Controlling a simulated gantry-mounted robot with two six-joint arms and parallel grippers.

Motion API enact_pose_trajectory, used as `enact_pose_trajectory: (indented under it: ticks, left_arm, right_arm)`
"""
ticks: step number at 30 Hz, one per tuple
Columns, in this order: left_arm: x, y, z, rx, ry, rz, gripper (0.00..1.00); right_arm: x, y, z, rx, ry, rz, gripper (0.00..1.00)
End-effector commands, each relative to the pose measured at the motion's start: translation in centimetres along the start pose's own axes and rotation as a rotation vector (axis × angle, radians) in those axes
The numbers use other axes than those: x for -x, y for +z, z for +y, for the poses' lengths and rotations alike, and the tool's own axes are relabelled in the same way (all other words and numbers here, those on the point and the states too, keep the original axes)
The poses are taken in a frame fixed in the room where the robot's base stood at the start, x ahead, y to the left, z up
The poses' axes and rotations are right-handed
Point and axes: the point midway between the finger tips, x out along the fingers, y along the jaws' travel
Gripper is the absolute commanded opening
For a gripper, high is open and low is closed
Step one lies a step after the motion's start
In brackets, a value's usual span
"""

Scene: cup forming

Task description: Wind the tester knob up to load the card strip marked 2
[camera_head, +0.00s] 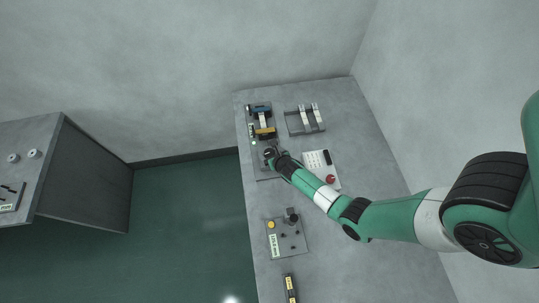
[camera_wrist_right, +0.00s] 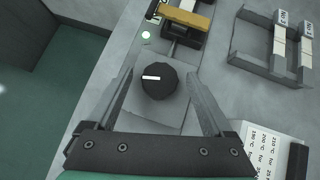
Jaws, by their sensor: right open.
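The tester (camera_head: 251,142) stands at the table's far left, with a blue clamp (camera_head: 261,109) and a yellow clamp (camera_head: 264,132). A pale card strip (camera_head: 263,119) spans between the clamps; its number is not readable. The black round knob (camera_wrist_right: 158,82) has a white mark pointing left. My right gripper (camera_head: 270,154) reaches the knob end of the tester. In the right wrist view its open fingers (camera_wrist_right: 160,90) stand on either side of the knob, with visible gaps. My left gripper is not in view.
A rack (camera_head: 305,123) right of the tester holds two pale strips with number tags. A white text card (camera_head: 321,165) with a red knob lies near my right arm. A panel with a yellow button (camera_head: 271,225) sits nearer.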

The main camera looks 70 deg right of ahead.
Motion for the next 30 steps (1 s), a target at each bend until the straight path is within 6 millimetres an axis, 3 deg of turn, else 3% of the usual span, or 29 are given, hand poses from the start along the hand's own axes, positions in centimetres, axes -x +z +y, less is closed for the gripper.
enact_pose_trajectory:
  ticks: [3, 12, 26, 30]
  left_arm:
    - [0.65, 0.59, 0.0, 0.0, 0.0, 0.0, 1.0]
    - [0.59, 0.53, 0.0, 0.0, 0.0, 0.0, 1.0]
    - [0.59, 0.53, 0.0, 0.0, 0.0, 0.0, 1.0]
    - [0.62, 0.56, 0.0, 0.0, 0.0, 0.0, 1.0]
  right_arm:
    - [-1.32, -0.1, -0.02, -0.001, 0.0, 0.0, 0.86]
    - [-1.44, 0.09, -0.02, 0.0, 0.0, -0.001, 0.84]
    - [-1.42, 0.06, -0.01, 0.0, 0.0, -0.001, 0.01]
    - [-1.43, 0.06, 0.01, -0.001, -0.002, -0.001, 0.0]
